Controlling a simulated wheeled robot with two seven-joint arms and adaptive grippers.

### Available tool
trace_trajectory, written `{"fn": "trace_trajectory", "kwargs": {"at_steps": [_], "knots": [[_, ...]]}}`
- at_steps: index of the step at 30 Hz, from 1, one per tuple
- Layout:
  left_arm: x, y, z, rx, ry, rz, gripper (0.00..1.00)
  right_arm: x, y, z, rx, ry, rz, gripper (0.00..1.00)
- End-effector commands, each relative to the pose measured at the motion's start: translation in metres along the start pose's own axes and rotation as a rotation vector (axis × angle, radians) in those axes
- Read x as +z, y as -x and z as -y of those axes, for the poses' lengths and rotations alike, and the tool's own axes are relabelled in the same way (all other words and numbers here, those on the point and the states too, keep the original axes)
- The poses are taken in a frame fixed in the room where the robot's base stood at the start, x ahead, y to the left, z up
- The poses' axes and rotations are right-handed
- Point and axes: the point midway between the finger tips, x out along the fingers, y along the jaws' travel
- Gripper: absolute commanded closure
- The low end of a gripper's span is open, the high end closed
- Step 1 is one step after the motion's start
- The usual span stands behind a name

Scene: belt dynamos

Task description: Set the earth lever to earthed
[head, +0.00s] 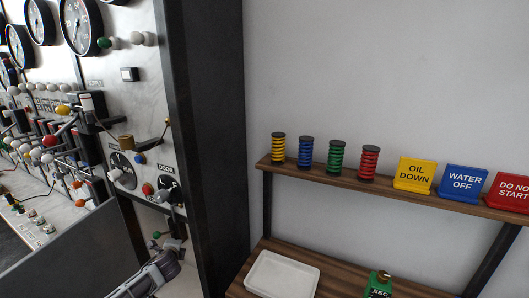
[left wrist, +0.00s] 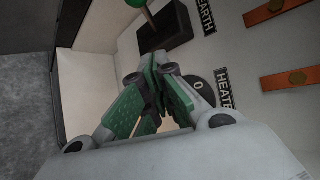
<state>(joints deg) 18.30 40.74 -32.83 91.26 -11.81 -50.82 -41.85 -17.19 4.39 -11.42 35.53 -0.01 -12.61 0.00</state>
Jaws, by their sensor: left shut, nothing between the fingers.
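The earth lever (head: 156,235) has a green ball knob and sits low on the panel in the head view. In the left wrist view its green knob (left wrist: 136,3) is cut by the top edge, and its stem runs down to a black base (left wrist: 168,30) beside the EARTH label (left wrist: 205,16). My left gripper (head: 173,245) is beside the lever in the head view. Its green-padded fingers (left wrist: 158,65) are shut and empty in the left wrist view, just below the base in that picture. I cannot tell whether they touch it. My right gripper is out of view.
A HEATER label (left wrist: 223,90) and a dark round dial (left wrist: 198,92) lie close to the fingers. A dark post (head: 195,150) edges the panel. To the right are a shelf (head: 400,196) with coloured coils and signs, and a white tray (head: 283,275).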

Motion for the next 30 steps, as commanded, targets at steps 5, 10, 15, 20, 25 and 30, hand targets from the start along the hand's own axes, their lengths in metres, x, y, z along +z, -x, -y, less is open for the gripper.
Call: {"fn": "trace_trajectory", "kwargs": {"at_steps": [5, 10, 15, 20, 25, 30], "knots": [[-0.01, 0.0, 0.008, -0.034, 0.115, -0.045, 1.0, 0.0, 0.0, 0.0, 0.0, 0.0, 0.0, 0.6], [-0.021, -0.002, 0.013, -0.061, 0.247, -0.113, 1.0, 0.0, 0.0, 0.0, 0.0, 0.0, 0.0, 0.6], [-0.017, -0.019, -0.002, -0.051, 0.385, -0.156, 1.0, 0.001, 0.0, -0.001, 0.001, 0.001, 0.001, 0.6], [0.004, -0.045, -0.025, -0.027, 0.527, -0.164, 1.0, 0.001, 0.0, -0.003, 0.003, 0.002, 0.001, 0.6], [0.022, -0.071, -0.057, 0.009, 0.689, -0.162, 1.0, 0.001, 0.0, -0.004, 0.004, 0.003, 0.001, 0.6], [0.028, -0.09, -0.112, 0.072, 0.839, -0.146, 1.0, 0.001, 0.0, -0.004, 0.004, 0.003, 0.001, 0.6]]}}
